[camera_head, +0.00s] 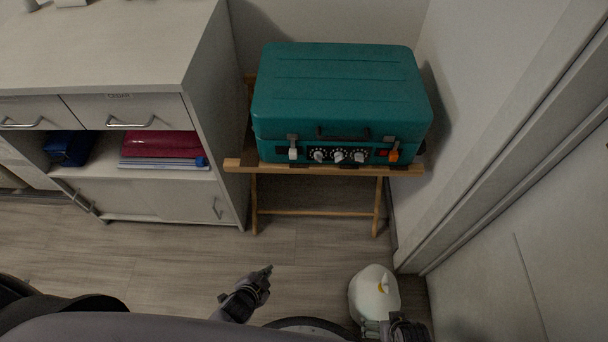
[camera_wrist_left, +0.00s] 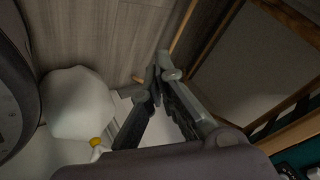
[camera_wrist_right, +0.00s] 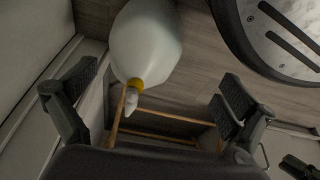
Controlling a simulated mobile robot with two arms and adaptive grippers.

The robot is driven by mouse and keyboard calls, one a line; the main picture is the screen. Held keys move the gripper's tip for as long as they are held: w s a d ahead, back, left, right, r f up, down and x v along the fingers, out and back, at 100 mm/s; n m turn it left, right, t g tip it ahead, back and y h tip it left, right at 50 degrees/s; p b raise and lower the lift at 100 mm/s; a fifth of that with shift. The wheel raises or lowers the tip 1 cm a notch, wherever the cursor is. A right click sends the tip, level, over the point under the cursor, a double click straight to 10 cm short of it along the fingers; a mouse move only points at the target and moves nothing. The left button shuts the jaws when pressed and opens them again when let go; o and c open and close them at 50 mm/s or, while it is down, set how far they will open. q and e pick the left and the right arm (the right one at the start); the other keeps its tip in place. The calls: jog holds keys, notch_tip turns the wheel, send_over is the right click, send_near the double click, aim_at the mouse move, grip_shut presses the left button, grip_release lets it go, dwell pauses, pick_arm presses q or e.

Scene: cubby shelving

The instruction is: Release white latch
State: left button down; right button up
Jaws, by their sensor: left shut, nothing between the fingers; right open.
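A teal case (camera_head: 340,100) with a closed lid stands on a wooden folding stand. The white latch (camera_head: 293,148) is on the left of its front face, and an orange latch (camera_head: 394,151) is on the right. My left gripper (camera_head: 267,271) is low in front of the stand, well short of the case, its fingers together and empty; they also show in the left wrist view (camera_wrist_left: 160,75). My right gripper (camera_wrist_right: 150,100) has its fingers spread and nothing held. In the head view the right arm is at the bottom edge beside a white bottle.
The wooden stand (camera_head: 232,165) has thin legs and a low crossbar. The white bottle (camera_head: 374,290) with a yellow nozzle part is on the floor side, near my right gripper. A cabinet (camera_head: 205,100) stands left; a wall and door frame close the right.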

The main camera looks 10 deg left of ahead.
pick_arm(q)
jog(key=w+d+r+m+t+b, duration=0.2)
jog(key=w+r+b, duration=0.1)
jog(key=w, duration=0.3)
jog(key=m+t+h+b, duration=0.2)
jog(key=m+t+b, duration=0.55)
jog(key=b, duration=0.25)
send_near(293, 154)
jog(key=s+d+f, duration=0.2)
jog(key=d+f, duration=0.1)
jog(key=shift+d+r, duration=0.15)
jog(key=shift+r, duration=0.3)
pick_arm(e)
jog(key=w+r+t, duration=0.1)
jog(key=w+r, duration=0.1)
jog(key=r, duration=0.6)
jog(key=w+r+t, duration=0.1)
jog(key=w+r, duration=0.2)
jog(key=r, duration=0.6)
jog(key=shift+w+a+t, duration=0.3)
jog(key=shift+a+t, duration=0.1)
pick_arm(q)
jog(key=shift+w, duration=0.15)
